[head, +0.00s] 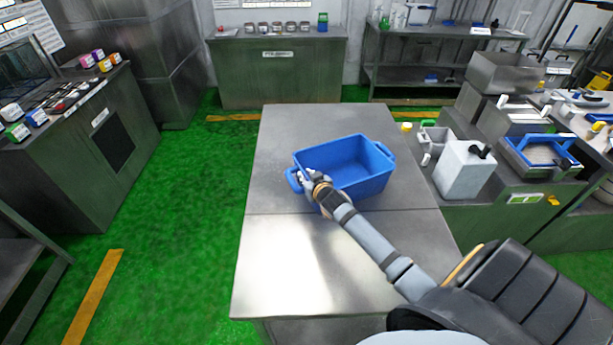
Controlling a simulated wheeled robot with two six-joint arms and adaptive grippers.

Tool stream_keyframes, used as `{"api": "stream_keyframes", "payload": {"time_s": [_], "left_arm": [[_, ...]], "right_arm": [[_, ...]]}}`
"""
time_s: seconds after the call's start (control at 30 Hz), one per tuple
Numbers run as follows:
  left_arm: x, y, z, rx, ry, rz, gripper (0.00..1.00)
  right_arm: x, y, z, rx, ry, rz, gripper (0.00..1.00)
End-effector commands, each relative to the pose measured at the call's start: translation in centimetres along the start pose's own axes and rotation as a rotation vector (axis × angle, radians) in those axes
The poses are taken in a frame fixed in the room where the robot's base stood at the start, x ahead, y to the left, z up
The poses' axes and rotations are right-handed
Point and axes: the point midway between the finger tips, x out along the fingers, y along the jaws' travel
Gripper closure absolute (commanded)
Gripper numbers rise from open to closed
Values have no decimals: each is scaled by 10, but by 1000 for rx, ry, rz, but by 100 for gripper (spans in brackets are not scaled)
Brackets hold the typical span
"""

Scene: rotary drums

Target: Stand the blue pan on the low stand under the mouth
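A blue pan (365,185), an open rectangular tub with handles at its ends, sits level on the grey metal table (290,260). My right gripper (303,177) is at the pan's left end, by the left handle and rim. The fingers are small and partly merge with the rim, so I cannot tell whether they are closed on the handle. My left gripper is not in view. I cannot make out a drum mouth or a low stand under one in this view.
The near and left parts of the table are bare. A right-hand bench holds a white container (463,170) and a blue-framed tray (541,152). A left cabinet (85,150) carries small coloured boxes. A back counter (275,75) holds jars. Green floor is open on the left.

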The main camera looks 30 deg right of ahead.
Motion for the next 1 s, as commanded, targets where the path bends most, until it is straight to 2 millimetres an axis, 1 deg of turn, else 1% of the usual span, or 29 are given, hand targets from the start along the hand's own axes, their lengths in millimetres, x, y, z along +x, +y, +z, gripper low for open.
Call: {"api": "stream_keyframes", "payload": {"time_s": [0.37,0.47,0.7,0.8,0.9,1.0], "left_arm": [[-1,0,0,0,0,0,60],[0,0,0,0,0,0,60],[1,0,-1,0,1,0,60],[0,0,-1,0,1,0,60],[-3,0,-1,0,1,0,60],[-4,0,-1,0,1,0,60]], "right_arm": [[-3,0,-1,-1,0,0,72],[-17,1,0,-4,0,0,72],[-76,1,0,-9,-2,-1,72],[-97,0,-1,-6,-2,-2,72],[-111,1,-2,-6,-2,1,72],[-119,0,-2,-2,-1,0,72]]}}
